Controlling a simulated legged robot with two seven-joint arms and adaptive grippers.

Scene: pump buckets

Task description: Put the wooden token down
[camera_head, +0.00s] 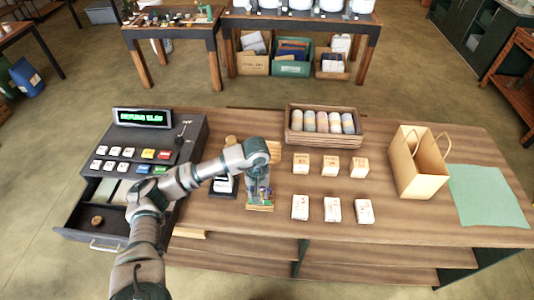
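My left arm reaches in from the bottom left, across the front of the cash register. My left gripper (260,195) points down over the middle of the counter. A small wooden piece with green edging (260,207) shows right at its fingertips; I cannot tell whether the fingers hold it or stand over it. A small round brown token-like piece (97,220) lies in the open drawer (75,236) of the cash register (150,150), well left of the gripper. I cannot tell for sure which piece is the wooden token. My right gripper is not in view.
White boxes (333,210) and tan-topped boxes (331,165) stand in two rows right of the gripper. A paper bag (417,165) and green mat (487,196) are further right. A dark-and-white stand (222,184) is close left.

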